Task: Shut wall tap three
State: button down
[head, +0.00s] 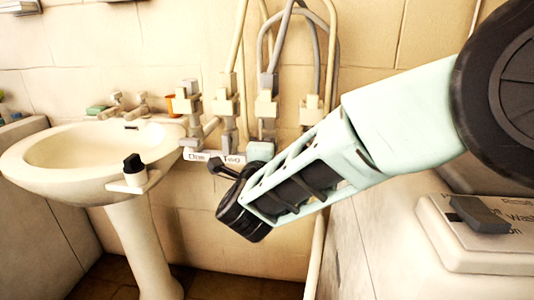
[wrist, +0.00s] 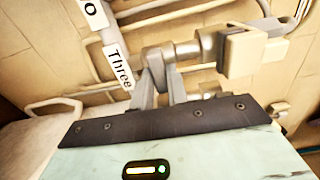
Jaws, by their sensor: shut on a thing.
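Wall tap three (head: 266,104) is on the tiled wall in the head view, third from the left in the row, with a grey hose rising from it. In the wrist view a label reading "Three" (wrist: 118,68) is just left of the tap's grey metal part (wrist: 186,51), and a beige block (wrist: 250,50) is to its right. My gripper (wrist: 158,80) is shut on a grey part of tap three, and the fingers partly hide what they hold. In the head view my arm comes in from the right and the gripper is below the tap.
Tap one (head: 190,104) and tap two (head: 227,105) are close on the left, above their labels. Another tap (head: 311,110) is close on the right. A white washbasin (head: 40,175) stands at left. A white appliance (head: 480,245) is at lower right. Hoses (head: 238,45) run up the wall.

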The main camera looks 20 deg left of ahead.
jog(key=c, duration=1.4)
grip_release()
jog(key=shift+s, duration=0.1)
jog(key=b+v, duration=0.1)
jog(key=v, duration=1.6)
jog(key=shift+s+f, duration=0.1)
jog(key=shift+s, duration=0.1)
jog(key=shift+a, duration=0.1)
